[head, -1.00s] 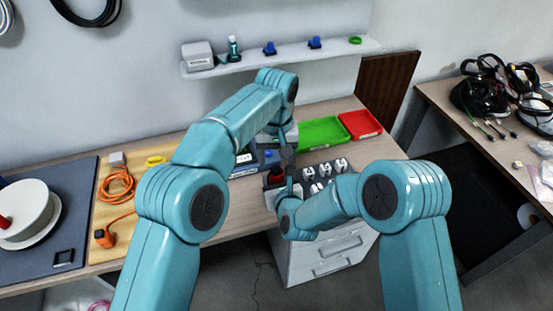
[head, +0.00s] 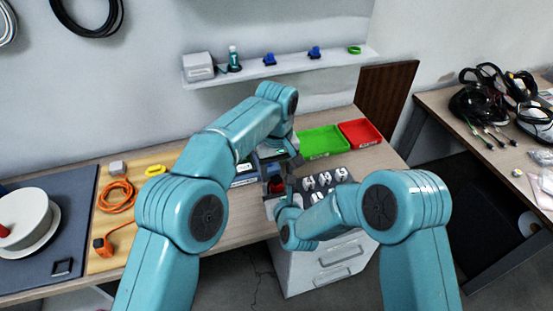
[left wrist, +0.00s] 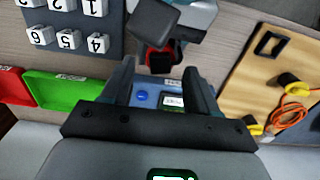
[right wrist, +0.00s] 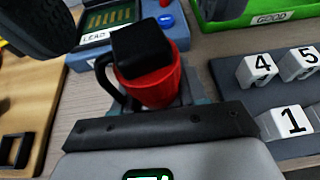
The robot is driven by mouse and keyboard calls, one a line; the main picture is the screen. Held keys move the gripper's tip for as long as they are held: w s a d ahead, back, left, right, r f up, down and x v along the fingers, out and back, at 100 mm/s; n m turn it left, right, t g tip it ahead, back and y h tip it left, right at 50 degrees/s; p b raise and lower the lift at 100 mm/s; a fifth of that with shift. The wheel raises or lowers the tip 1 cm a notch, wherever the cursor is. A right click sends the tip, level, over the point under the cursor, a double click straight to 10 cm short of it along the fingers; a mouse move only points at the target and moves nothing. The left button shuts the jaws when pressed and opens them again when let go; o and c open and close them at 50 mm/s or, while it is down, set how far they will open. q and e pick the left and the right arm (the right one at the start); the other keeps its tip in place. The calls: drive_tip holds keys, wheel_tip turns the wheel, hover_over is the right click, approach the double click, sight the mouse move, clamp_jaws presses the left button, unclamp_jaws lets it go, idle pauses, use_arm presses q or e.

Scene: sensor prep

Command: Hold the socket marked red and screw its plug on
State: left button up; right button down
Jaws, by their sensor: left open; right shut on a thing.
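The red socket (right wrist: 150,82) is held upright in my right gripper (right wrist: 150,108), and a squarish black piece sits over its top; I cannot tell whether this is the plug. A black loop shows at its left side. The socket appears small and partly hidden in the head view (head: 276,187), and as a red and black shape in the left wrist view (left wrist: 162,58). My left gripper (left wrist: 160,88) is open and empty, close to the socket, which lies just beyond its fingertips. In the head view my left gripper (head: 288,158) is partly hidden and above the right one.
A panel of numbered white blocks (right wrist: 262,97) lies right of the socket. A blue tester (right wrist: 97,45) stands behind it. Green (head: 322,140) and red (head: 360,132) trays lie further back. An orange cable (head: 115,197) lies on a wooden board at left.

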sight(276, 178)
use_arm(q)
drive_tip(key=shift+f, duration=1.9)
drive_tip(key=c, duration=1.1)
drive_tip(key=m, duration=0.3)
drive_tip(key=o, duration=1.2)
